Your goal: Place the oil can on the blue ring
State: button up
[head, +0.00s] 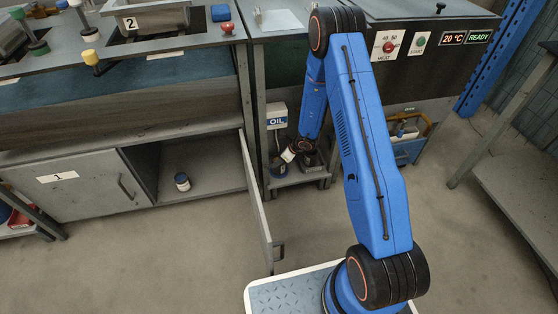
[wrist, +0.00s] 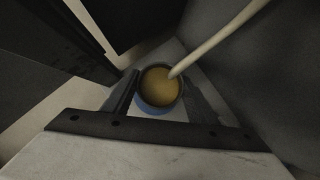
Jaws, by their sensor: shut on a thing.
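My gripper (head: 294,151) is low at the small shelf under the OIL sign, and it is small and partly hidden by my arm. In the wrist view its jaws (wrist: 162,100) are shut on the oil can (wrist: 160,84). The can shows a dark round rim, a yellow-brown inside or top and a blue band. A pale rod or spout slants from it to the upper right. I cannot clearly make out the blue ring in either view.
The OIL sign (head: 277,116) is above the small shelf (head: 300,179). An open cabinet door (head: 258,205) stands just left of my arm. A small can (head: 182,182) is inside the cabinet. A blue crate (head: 408,151) is to the right. Open floor lies in front.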

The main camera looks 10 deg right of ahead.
jog(key=shift+f, duration=0.1)
jog(key=o, duration=1.4)
jog(key=v, duration=1.2)
jog(key=shift+r, duration=0.3)
jog(key=s+a+r+n+y, duration=0.15)
jog(key=s+r+n, duration=0.35)
jog(key=r, duration=0.5)
jog(key=s+a+r+n, duration=0.3)
jog(key=s+r+n, duration=0.1)
jog(key=r, duration=0.6)
jog(key=s+a+r+n, duration=0.3)
jog(key=s+r+n, duration=0.2)
jog(key=r, duration=0.5)
jog(key=s+d+r+n+h, duration=0.2)
jog(key=s+d+r+n, duration=0.1)
jog(key=s, duration=0.6)
jog(key=s+d+r+n+h, duration=0.2)
jog(key=s+d+r+n, duration=0.2)
jog(key=s, duration=0.5)
jog(key=s+d+r+n+h, duration=0.2)
jog(key=s+r+n, duration=0.3)
jog(key=s, duration=0.4)
jog(key=shift+s+d+n, duration=0.4)
jog(key=shift+d, duration=0.4)
